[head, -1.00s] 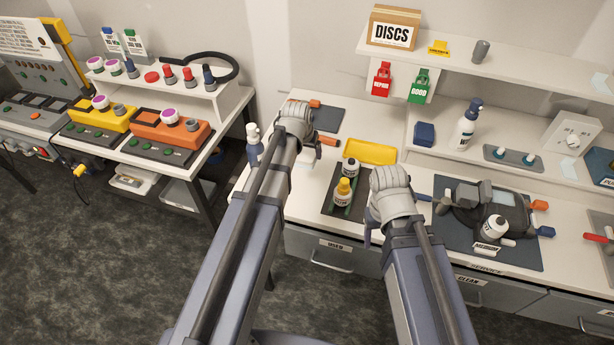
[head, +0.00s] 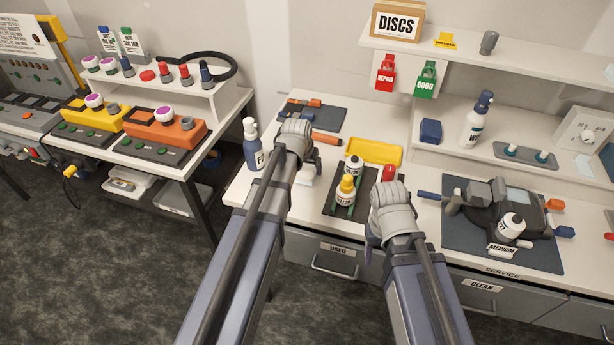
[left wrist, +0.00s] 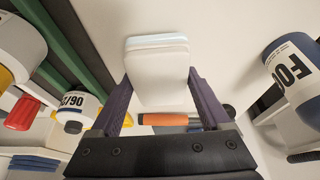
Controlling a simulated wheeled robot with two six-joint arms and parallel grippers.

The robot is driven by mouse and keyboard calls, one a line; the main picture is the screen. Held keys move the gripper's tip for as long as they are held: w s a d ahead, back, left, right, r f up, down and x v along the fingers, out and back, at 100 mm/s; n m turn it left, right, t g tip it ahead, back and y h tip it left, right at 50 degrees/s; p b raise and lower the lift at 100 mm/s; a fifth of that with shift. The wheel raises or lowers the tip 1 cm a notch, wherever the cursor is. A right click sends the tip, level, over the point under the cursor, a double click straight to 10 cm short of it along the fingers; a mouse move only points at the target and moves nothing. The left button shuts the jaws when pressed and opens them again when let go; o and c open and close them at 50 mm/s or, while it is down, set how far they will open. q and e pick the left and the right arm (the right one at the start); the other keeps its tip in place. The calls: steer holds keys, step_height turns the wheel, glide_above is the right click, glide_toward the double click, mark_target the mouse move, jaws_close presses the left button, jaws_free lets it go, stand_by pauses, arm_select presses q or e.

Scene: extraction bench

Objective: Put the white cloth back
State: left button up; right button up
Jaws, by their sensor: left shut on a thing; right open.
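The white cloth (left wrist: 158,78) is a folded pad with a pale bluish layer, held between the two purple fingers of my left gripper (left wrist: 160,92). In the head view a small white part of the cloth (head: 308,172) shows beside my left wrist, over the bench's left part. The fingers of my left gripper are mostly hidden there by the wrist. I cannot tell whether the cloth touches the bench. My right gripper (head: 372,240) is open by the bench's front edge, in front of the dark bottle tray, largely hidden by its own wrist.
A blue-and-white bottle (head: 253,148) stands left of my left gripper. A dark tray (head: 335,205) with white and yellow-topped bottles lies to its right, with a yellow tray (head: 375,152) behind. A grey mat (head: 325,117) with orange-handled tools lies at the back.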

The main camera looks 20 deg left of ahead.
arm_select(q)
steer(key=shift+f+b, duration=0.45)
steer(key=shift+f, duration=0.5)
arm_select(e)
steer(key=shift+f, duration=0.95)
arm_select(q)
steer(key=shift+f, duration=0.15)
steer(key=o, duration=1.2)
steer(key=shift+c, duration=0.2)
arm_select(e)
steer(key=shift+f, duration=0.15)
arm_select(q)
steer(key=p+v, duration=1.1)
steer(key=v, duration=0.1)
steer(key=s+d+m+g, duration=0.1)
steer(key=s+d+g, duration=0.1)
steer(key=s+d, duration=0.4)
steer(key=s+d+f+m+g+y, duration=0.1)
steer(key=s+d+m+g, duration=0.1)
steer(key=s+d, duration=0.5)
steer(key=s, duration=0.6)
steer(key=shift+d+g+y, duration=0.25)
steer(key=shift+g+y, duration=0.05)
steer(key=shift+g, duration=0.1)
arm_select(e)
step_height(320, 180, up, 11)
steer(key=shift+r, duration=0.2)
